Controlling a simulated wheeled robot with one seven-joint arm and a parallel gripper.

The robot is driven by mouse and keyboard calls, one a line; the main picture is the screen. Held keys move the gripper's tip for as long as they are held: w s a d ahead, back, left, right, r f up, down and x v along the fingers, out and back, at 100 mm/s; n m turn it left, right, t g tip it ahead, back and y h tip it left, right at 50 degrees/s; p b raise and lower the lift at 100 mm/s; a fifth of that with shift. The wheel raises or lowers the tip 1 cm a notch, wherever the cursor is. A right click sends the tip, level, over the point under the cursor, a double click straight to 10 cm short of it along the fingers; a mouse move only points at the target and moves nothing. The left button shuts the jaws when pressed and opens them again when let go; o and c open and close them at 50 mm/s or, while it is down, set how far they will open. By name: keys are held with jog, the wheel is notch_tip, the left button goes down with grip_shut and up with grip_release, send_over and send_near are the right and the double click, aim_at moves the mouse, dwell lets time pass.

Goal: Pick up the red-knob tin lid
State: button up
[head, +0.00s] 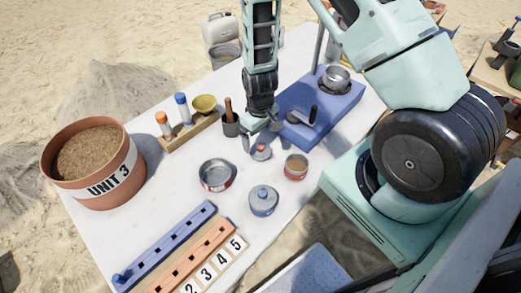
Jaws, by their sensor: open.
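The tin lid with the red knob (261,153) lies on the white table near its middle, a small grey disc with a red top. My gripper (264,141) points down just above and behind it. Its fingers are open, one toward each side of the lid, with nothing held. Whether a finger touches the lid cannot be told. A larger grey-blue lid with a blue knob (263,201) lies nearer the front.
An open tin (202,181) stands left of the lid and a small filled tin (295,175) stands to its right. A dark cup (231,128) with a brown-handled tool is close by on the left. A blue board (345,107) lies behind right. Slotted racks (165,243) lie in front.

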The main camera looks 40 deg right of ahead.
aim_at(261, 146)
jog(key=f, duration=0.1)
jog(key=f+p, duration=0.1)
jog(key=f, duration=0.2)
jog(key=shift+s+a, duration=0.1)
jog(key=shift+s, duration=0.15)
jog(key=shift+f+p, duration=0.3)
jog(key=shift+f, duration=0.35)
jog(key=shift+c, duration=0.3)
jog(key=c, duration=1)
